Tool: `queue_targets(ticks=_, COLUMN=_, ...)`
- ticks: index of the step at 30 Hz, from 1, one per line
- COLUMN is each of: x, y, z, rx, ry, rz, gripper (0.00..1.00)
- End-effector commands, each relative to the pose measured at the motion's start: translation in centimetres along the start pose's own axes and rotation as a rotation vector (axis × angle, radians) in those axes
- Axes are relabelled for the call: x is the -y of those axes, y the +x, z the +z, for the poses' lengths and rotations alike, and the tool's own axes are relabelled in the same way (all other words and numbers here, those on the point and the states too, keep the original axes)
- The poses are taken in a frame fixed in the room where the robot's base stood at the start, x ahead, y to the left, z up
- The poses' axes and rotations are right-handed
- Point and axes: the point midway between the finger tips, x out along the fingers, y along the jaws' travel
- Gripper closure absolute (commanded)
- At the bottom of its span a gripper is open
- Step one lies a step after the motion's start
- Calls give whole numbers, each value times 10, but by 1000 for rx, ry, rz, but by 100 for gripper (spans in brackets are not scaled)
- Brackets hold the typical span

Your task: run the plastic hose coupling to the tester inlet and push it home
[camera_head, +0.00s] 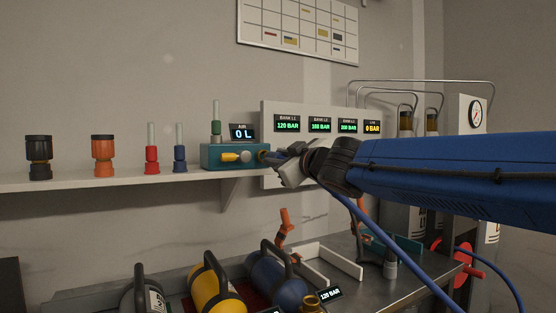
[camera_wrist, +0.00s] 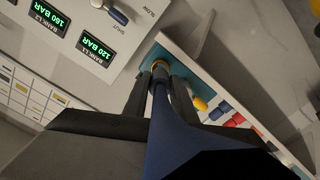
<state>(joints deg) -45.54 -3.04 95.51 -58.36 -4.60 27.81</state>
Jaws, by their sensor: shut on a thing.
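The tester is a teal box (camera_head: 222,157) on the right end of the wall shelf, with a yellow knob and a round pale knob on its front. Its teal end also shows in the wrist view (camera_wrist: 153,52). My gripper (camera_head: 270,158) is at the tester's right end, shut on the hose coupling. In the wrist view the fingers (camera_wrist: 160,80) flank the dark coupling (camera_wrist: 158,84), its tip at a brass-coloured ring (camera_wrist: 160,66) on the teal end. The tip looks in line with the ring; how deep it sits is hidden. A blue hose (camera_wrist: 172,135) trails back from the coupling.
The shelf (camera_head: 90,184) carries black (camera_head: 39,158) and orange (camera_head: 103,155) fittings, plus red and blue ones. A panel with several bar displays (camera_head: 288,124) stands behind my gripper. Extinguisher-like cylinders (camera_head: 215,290) lie on the bench below. Blue hose (camera_head: 395,245) hangs below my arm.

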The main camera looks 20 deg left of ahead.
Motion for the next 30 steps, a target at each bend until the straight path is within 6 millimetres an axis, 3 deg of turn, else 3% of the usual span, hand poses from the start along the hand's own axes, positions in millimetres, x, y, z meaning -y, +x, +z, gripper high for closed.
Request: queue_targets(ticks=30, x=0, y=16, z=0, rx=-1, ry=0, rz=0, gripper=100)
